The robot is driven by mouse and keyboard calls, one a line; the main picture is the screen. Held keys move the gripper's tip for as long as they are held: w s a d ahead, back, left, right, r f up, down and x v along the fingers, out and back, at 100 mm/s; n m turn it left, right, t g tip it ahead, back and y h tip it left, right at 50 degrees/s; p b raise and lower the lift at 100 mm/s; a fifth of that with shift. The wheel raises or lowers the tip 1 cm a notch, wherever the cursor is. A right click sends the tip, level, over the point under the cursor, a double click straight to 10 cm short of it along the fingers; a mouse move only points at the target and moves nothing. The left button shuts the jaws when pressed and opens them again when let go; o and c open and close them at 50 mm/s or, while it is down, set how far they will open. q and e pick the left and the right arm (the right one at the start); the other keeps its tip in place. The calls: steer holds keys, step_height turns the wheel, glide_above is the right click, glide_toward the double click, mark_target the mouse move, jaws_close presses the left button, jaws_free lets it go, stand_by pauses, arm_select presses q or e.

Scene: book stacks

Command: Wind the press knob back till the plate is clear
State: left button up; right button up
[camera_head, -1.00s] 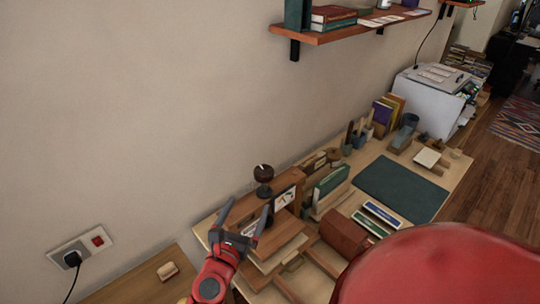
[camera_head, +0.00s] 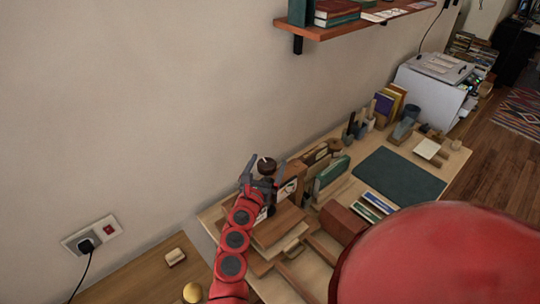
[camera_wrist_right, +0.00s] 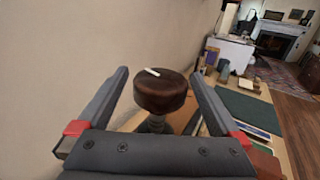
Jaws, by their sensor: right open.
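The press knob (camera_head: 266,166) is a dark brown round knob with a white mark on top. It stands on a post on the wooden press (camera_head: 282,232) at the wall side of the desk. My right gripper (camera_head: 265,161) is open, with its fingers around the knob. In the right wrist view the knob (camera_wrist_right: 160,94) sits between the two grey fingers with a gap on each side, its white mark towards the upper left. A dial or label card shows beside the post. The press plate's clearance is hidden by my arm. My left gripper is not in view.
A green book (camera_head: 331,172) stands in a holder beside the press. A brown block (camera_head: 342,222) lies in front. A dark green mat (camera_head: 400,174) covers the right of the desk. A shelf (camera_head: 350,27) hangs above. A socket with a plug (camera_head: 88,243) is on the wall.

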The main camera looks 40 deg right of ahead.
steer(key=shift+p+x, duration=0.35)
steer(key=shift+x, duration=0.95)
steer(key=shift+c, duration=0.2)
steer(key=c, duration=1.3)
